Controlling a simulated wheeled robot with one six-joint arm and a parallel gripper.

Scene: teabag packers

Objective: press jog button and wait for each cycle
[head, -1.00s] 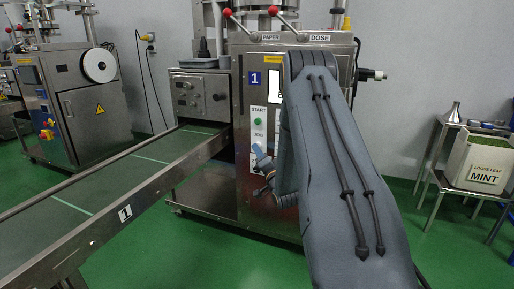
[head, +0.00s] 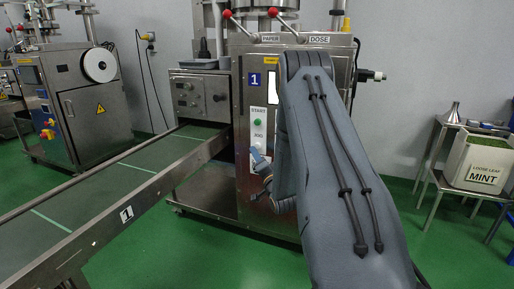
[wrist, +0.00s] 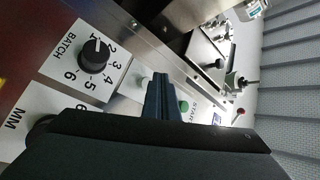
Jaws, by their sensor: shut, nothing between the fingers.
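Machine 1 (head: 255,78) has a front panel with a green START button (head: 257,122) and a JOG label below it. In the wrist view, my gripper's fingers (wrist: 164,84) are shut and empty, pointing at the panel. A pale round button (wrist: 143,82) shows close beside the fingertips, and the green button (wrist: 183,106) is on their other side. I cannot tell whether the fingertips touch the pale button.
A BATCH selector knob (wrist: 93,57) is near the fingers. A green conveyor (head: 100,193) runs from the machine to the lower left. Red-knobbed PAPER and DOSE levers (head: 273,11) stand on top. A mint leaf bin (head: 478,164) stands on a rack at right.

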